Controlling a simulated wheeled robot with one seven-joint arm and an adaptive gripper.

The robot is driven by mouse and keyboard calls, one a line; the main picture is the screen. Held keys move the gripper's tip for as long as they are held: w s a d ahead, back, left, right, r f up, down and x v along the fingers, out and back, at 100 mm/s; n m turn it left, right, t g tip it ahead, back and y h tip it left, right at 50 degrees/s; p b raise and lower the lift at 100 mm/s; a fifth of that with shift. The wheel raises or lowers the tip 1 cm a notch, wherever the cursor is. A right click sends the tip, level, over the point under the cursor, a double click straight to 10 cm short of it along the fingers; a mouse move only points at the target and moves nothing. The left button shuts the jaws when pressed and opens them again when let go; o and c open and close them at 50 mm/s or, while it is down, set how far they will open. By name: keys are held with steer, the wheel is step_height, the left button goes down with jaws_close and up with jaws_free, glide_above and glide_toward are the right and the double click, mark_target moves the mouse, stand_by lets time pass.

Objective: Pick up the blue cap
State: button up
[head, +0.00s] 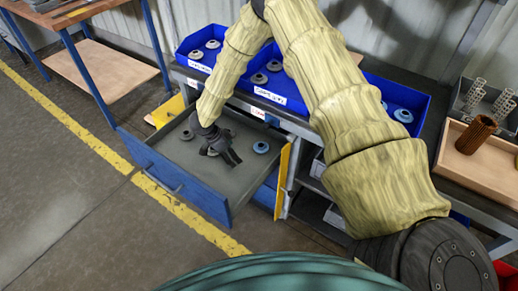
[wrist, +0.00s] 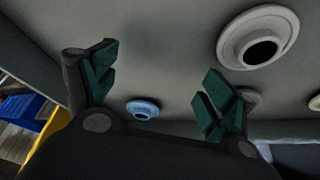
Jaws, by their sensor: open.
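The blue cap (head: 261,147) lies flat in the open drawer (head: 185,165), toward its right side. In the wrist view the blue cap (wrist: 142,109) shows small, between the two fingers and beyond them. My gripper (head: 230,155) is open inside the drawer, to the left of the blue cap and apart from it. In the wrist view its fingers (wrist: 155,85) are spread wide with nothing between the tips. A large pale grey cap (wrist: 258,37) lies near the right finger. Another cap is partly hidden behind that finger.
A grey cap (head: 187,135) lies at the drawer's left. Blue bins (head: 375,88) with more caps stand on the bench above the drawer, one holding a bluish cap (head: 403,115). A wooden tray (head: 480,165) with a brown cartridge (head: 476,134) is at right. The drawer walls surround my gripper.

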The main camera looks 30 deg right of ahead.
mark_target(260, 145)
steer(key=d, duration=0.4)
steer(key=s+d+p, duration=0.1)
steer(key=d, duration=0.3)
steer(key=s+d, duration=0.1)
steer(key=d, duration=0.3)
steer(key=shift+d+r, duration=0.1)
steer(key=shift+d+f+p, duration=0.2)
steer(key=shift+f+p, duration=0.15)
steer(key=shift+f, duration=0.3)
steer(key=c, duration=0.9)
